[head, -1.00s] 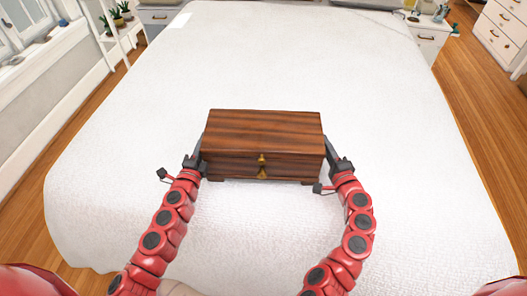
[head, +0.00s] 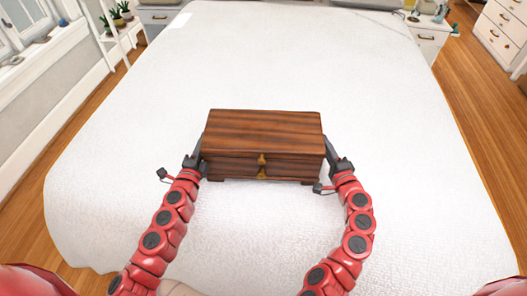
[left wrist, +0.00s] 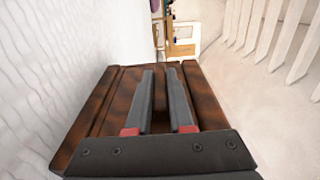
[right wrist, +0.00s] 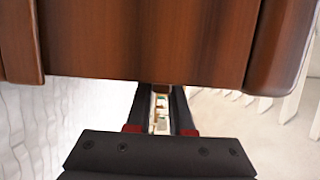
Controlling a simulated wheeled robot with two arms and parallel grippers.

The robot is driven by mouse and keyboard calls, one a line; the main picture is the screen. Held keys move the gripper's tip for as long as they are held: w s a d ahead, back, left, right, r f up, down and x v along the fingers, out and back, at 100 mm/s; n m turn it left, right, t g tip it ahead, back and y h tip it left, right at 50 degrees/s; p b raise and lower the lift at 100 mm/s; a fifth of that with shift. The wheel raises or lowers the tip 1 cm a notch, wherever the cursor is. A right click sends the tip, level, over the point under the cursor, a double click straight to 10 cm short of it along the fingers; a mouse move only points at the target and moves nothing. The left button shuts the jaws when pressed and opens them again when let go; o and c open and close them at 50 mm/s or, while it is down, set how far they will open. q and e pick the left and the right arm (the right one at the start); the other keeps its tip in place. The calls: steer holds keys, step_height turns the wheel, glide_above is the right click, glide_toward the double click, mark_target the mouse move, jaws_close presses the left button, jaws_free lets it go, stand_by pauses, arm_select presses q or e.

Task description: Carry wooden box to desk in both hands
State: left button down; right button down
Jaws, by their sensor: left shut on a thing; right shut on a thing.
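The wooden box (head: 262,130) is dark brown with a striped grain, two small brass pulls on its front and short feet. It is level over the near middle of the white bed; I cannot tell whether its feet touch the cover. My left gripper (head: 198,150) is shut on its left end and my right gripper (head: 332,150) on its right end. In the left wrist view the fingers (left wrist: 160,95) lie against the box (left wrist: 95,105). In the right wrist view the box (right wrist: 150,40) hides the fingertips (right wrist: 162,90). No desk can be made out.
The white bed (head: 290,60) fills most of the head view, with clear cover around the box. Wooden floor (head: 480,140) shows at both sides.

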arm_select(q)
steer(key=shift+r, duration=0.1)
arm_select(e)
steer(key=shift+r, duration=0.2)
